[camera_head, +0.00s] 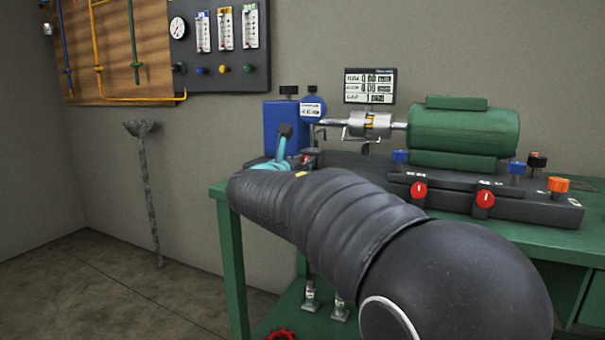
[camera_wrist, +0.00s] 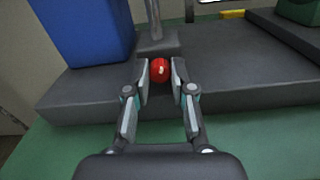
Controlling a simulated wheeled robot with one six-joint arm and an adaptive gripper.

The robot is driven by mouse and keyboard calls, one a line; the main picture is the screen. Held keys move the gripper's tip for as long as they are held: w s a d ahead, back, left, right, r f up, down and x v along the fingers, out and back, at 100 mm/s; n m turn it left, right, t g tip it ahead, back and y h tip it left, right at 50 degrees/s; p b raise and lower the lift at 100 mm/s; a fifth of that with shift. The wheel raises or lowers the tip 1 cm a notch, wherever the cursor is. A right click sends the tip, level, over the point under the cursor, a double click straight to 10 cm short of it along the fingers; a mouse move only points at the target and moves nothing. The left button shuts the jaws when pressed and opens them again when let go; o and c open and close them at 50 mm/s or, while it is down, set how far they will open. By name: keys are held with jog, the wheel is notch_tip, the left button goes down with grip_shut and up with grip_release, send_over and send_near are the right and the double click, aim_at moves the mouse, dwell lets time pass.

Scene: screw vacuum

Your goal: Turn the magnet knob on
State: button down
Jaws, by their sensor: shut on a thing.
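A round red knob (camera_wrist: 159,72) with a pale mark on its face sits at the front of a small dark block at the base of a metal post. I take it as the magnet knob, though its label cannot be read. My gripper (camera_wrist: 161,82) is shut on this knob, one finger on each side. In the head view my arm hides most of the gripper. A bit of red shows there beside the teal part of my gripper, too small to read.
A blue block (camera_wrist: 85,30) stands left of the knob on the dark base (camera_wrist: 235,72). A green motor (camera_head: 464,130) sits to the right. Two other red knobs (camera_head: 419,190) (camera_head: 485,199) and an orange knob (camera_head: 558,185) line the base on the green table (camera_head: 565,240).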

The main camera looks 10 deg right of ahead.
jog(key=shift+f+m+b, duration=0.1)
jog(key=shift+m+b, duration=1.95)
jog(key=shift+m, duration=0.25)
jog(key=c, duration=1)
grip_release()
